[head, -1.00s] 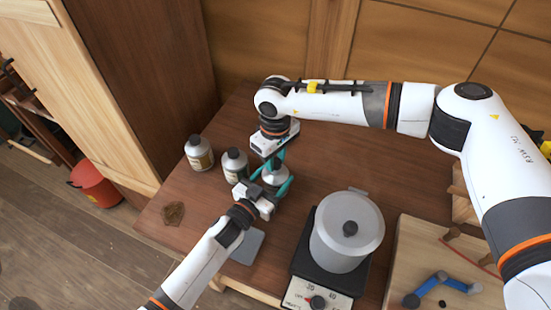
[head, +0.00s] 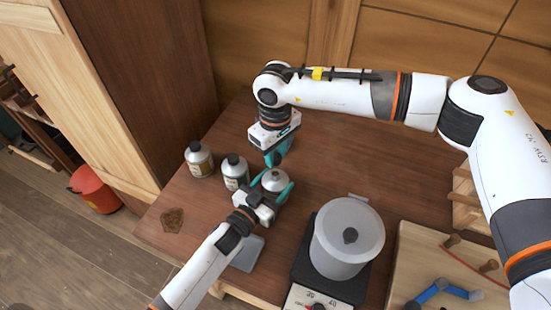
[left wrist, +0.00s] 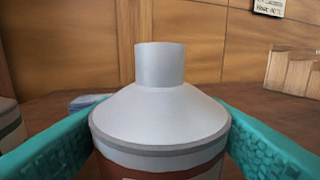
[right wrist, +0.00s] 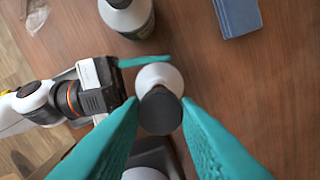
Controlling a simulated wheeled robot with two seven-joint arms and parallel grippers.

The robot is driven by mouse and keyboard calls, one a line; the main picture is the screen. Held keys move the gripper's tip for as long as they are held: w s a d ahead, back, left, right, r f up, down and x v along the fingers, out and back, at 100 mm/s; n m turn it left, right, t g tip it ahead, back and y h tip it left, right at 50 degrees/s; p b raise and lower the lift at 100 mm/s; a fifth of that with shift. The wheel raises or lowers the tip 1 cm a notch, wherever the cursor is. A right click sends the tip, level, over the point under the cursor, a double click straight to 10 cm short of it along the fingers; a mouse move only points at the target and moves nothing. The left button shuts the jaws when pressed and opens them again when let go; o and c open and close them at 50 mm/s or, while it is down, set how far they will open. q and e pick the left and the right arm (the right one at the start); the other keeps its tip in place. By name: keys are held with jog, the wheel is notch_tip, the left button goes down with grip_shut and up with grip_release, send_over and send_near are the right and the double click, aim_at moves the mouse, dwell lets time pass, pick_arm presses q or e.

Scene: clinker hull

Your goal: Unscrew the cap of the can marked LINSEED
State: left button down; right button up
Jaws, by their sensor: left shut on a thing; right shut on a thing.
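A silver can (head: 274,182) stands upright on the bench between the teal fingers of my left gripper (head: 272,189), which is shut on its body. In the left wrist view its cone top and bare neck (left wrist: 160,64) show no cap. Its label is mostly hidden and I cannot read it. My right gripper (head: 274,157) is shut on a dark round cap (right wrist: 160,112) and holds it above the can, apart from the neck. In the right wrist view the can's pale top (right wrist: 157,75) shows behind the cap.
Two similar cans with dark caps, one at the left (head: 199,160) and one closer (head: 234,172), stand beside the held can. A lidded pot (head: 347,250) sits on a hot plate (head: 304,262) to the right. A wooden board (head: 415,255) lies farther right.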

pick_arm(q)
jog(key=shift+c, duration=1.2)
grip_release()
